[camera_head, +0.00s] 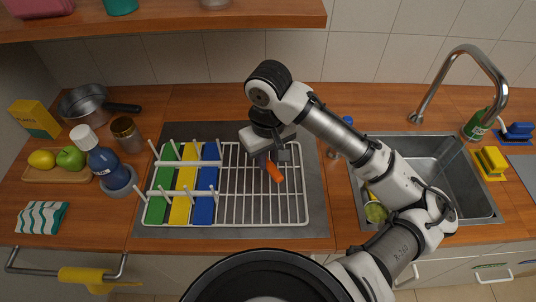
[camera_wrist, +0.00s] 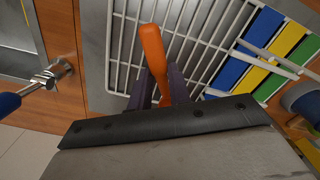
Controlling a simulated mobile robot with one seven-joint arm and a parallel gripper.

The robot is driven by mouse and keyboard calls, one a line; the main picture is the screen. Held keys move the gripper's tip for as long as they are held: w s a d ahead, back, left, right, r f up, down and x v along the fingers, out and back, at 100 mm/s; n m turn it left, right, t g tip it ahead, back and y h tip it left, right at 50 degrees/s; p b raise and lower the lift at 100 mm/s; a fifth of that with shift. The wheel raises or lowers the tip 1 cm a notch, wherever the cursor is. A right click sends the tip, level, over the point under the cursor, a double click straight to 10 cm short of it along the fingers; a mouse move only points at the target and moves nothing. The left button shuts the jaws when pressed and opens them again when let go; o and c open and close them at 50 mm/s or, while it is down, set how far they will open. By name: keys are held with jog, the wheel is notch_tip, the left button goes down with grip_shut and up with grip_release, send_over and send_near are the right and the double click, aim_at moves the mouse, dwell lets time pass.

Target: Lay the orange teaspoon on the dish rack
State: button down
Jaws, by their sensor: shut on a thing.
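The orange teaspoon (camera_head: 274,172) is held in my gripper (camera_head: 268,162) over the right, empty part of the dish rack (camera_head: 304,190). In the wrist view the teaspoon's orange handle (camera_wrist: 152,48) sticks out past the dark fingers of my gripper (camera_wrist: 163,88), with the white wires of the rack (camera_wrist: 122,40) behind it. The gripper is shut on the teaspoon. The far end of the teaspoon is hidden by the gripper. I cannot tell whether the teaspoon touches the wires.
Green, yellow and blue boards (camera_head: 182,195) fill the rack's left side. A blue bottle (camera_head: 108,168) stands left of the rack, near a brown jar (camera_head: 126,132). The sink (camera_head: 455,180) lies to the right under a tall faucet (camera_head: 470,50). A shelf (camera_head: 230,22) overhangs the back left.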

aim_at(268, 182)
jog(key=shift+f+b, duration=2.15)
jog(key=shift+f, duration=1.3)
jog(key=shift+f, duration=0.4)
jog(key=c, duration=0.7)
grip_release()
jog(key=shift+o, duration=0.2)
